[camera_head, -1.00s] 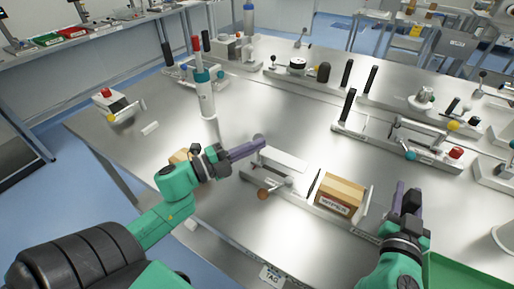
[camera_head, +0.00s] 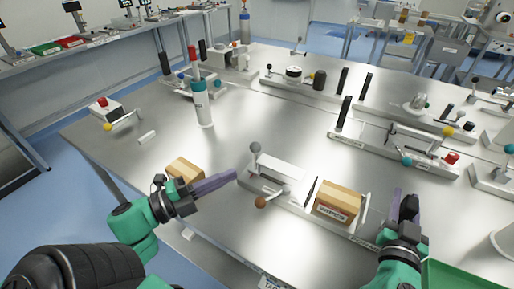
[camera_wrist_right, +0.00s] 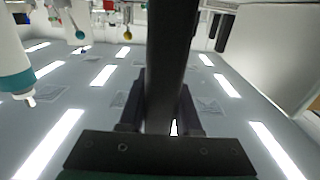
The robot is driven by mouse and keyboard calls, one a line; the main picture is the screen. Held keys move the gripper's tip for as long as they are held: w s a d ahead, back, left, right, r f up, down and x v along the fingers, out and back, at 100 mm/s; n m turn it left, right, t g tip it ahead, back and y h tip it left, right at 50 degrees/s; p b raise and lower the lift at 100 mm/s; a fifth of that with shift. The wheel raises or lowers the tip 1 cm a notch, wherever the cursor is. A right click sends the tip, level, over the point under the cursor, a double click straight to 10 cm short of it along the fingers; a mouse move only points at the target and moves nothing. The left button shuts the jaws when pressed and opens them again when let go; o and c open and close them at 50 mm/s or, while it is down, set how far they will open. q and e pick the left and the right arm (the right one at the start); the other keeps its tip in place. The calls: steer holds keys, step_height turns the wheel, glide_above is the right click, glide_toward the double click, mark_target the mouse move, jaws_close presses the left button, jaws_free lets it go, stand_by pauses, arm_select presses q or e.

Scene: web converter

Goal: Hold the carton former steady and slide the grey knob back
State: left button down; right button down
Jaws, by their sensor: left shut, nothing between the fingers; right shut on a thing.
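The carton former (camera_head: 290,187) is a long, low fixture in the near middle of the table. Its grey knob (camera_head: 255,147) stands up on a lever at its far left end. A brown knob (camera_head: 261,202) sits on its near side. My left gripper (camera_head: 235,175) is shut and empty, a little nearer to me than the grey knob and apart from it. My right gripper (camera_head: 406,203), at the former's right end, is shut on a dark upright bar (camera_wrist_right: 168,60), seen between its fingers in the right wrist view. The bar's lower join is hidden.
A brown carton (camera_head: 340,197) sits in the former's right part. Another brown box (camera_head: 185,170) lies behind my left gripper. A white-and-teal bottle (camera_head: 202,103) stands further back. A green tray (camera_head: 450,275) is at the near right. The table's middle is clear.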

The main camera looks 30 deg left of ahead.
steer(key=shift+f, duration=0.35)
stand_by(0.3)
steer(key=c, duration=0.7)
jaws_free()
steer(key=shift+o, duration=0.9)
steer(key=shift+w, duration=0.1)
steer(key=shift+w+r, duration=0.1)
steer(key=shift+r, duration=0.05)
steer(key=s, duration=1.2)
